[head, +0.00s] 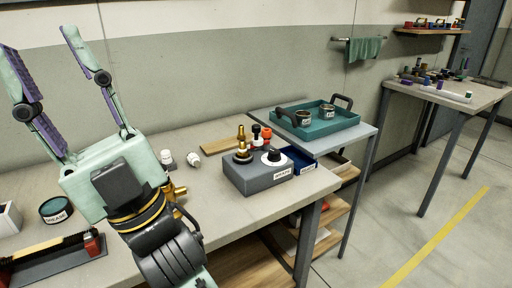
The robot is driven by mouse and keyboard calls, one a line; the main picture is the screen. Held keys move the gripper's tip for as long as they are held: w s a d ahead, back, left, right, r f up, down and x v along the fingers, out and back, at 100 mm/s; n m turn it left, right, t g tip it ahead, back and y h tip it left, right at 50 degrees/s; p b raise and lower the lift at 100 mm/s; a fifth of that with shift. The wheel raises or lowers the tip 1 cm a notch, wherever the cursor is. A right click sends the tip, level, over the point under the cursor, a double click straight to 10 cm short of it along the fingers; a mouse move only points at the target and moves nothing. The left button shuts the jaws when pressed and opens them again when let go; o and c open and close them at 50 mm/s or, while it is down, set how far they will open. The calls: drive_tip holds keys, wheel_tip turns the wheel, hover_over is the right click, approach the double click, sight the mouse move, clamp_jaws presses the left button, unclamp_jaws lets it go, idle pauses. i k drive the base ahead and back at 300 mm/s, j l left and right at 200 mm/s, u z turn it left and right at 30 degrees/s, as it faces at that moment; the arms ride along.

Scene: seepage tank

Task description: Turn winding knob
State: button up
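A grey box (253,180) sits near the right end of the workbench, with a small white label on its front. A black knob on a white round collar (272,156) stands on its top and looks like the winding knob. A brass fitting on a dark base (242,150) stands beside it on the same box. My gripper (38,42) is at the left with its two green and purple fingers pointing up and spread wide. It is open and empty, well to the left of the box and apart from it. My wrist and arm cover part of the bench.
White fittings (193,159), a labelled round tin (56,209) and a red-ended rack (50,258) are on the bench. Red and black fittings (261,134) and a blue bin (300,163) stand by the box. A teal tray (338,127) is on the side table. Floor to the right is clear.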

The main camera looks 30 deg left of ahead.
sight(274, 155)
drive_tip(key=u, duration=0.45)
drive_tip(key=l+u, duration=0.1)
drive_tip(key=u, duration=0.8)
drive_tip(key=l, duration=0.5)
drive_tip(key=i, duration=0.5)
drive_tip(key=j+u, duration=0.05)
